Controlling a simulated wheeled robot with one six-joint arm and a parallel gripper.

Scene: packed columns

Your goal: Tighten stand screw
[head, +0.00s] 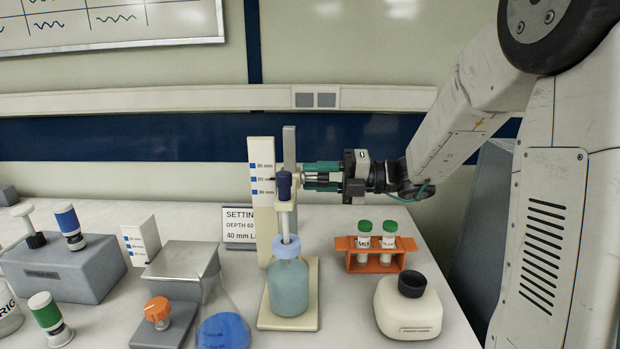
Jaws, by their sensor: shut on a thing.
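The stand has a grey upright post (289,145) and a cream base plate (310,310). A pale scale board (262,225) with blue marks stands beside the post. A pale holder with a dark blue top (284,186) is at the post and carries a rod down into a blue-capped bottle (289,285) of bluish liquid on the base. My gripper (307,177) reaches in level from the right, its green fingers pointing left at the holder. It is shut on the stand screw at the post; the fingers hide most of the screw.
An orange rack (351,258) with two green-capped vials and a cream bottle with a black cap (408,307) stand right of the stand. A glass flask (222,310), an orange-knobbed device (157,310) and a setting card (238,228) are left. Little room is free around the stand.

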